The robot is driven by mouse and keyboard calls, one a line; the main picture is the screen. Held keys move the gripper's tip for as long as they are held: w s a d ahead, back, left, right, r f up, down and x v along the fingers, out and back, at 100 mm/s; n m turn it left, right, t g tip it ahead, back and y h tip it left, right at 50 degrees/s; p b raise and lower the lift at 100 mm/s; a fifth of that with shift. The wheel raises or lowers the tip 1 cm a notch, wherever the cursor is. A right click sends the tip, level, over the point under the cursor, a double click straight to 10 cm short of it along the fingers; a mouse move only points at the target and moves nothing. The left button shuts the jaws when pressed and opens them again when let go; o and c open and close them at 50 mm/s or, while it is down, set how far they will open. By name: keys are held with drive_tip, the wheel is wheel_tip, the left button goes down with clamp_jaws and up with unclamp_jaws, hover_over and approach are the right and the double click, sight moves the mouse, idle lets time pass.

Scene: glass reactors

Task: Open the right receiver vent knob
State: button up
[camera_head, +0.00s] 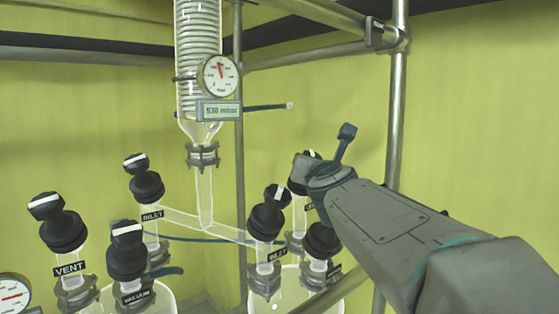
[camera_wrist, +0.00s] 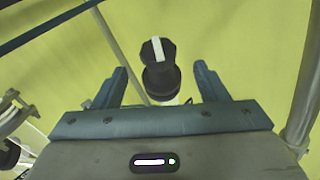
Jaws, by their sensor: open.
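My gripper (camera_head: 328,152) reaches in from the right over the right receiver in the head view. It is open and empty. In the wrist view a black knob (camera_wrist: 160,77) with a white stripe stands beyond and between the spread fingers, with clear space on both sides. In the head view a black knob (camera_head: 299,187) at the back of the right receiver is partly hidden by my gripper, and its label is only partly visible. Another black knob (camera_head: 322,241) sits below my gripper, its label also mostly hidden. The right receiver's inlet knob (camera_head: 266,222) is left of them.
The left receiver carries vent (camera_head: 62,230), vacuum (camera_head: 127,260) and inlet (camera_head: 147,187) knobs. A glass condenser (camera_head: 197,95) with a gauge (camera_head: 220,76) hangs above. Metal frame posts (camera_head: 397,110) stand close behind my gripper. A glass tube (camera_head: 205,224) links the receivers.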

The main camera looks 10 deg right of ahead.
drive_tip(key=w, duration=0.5)
drive_tip(key=w+p, duration=0.1)
drive_tip(key=w, duration=0.2)
drive_tip(key=shift+d, duration=0.25)
drive_tip(key=c, duration=1)
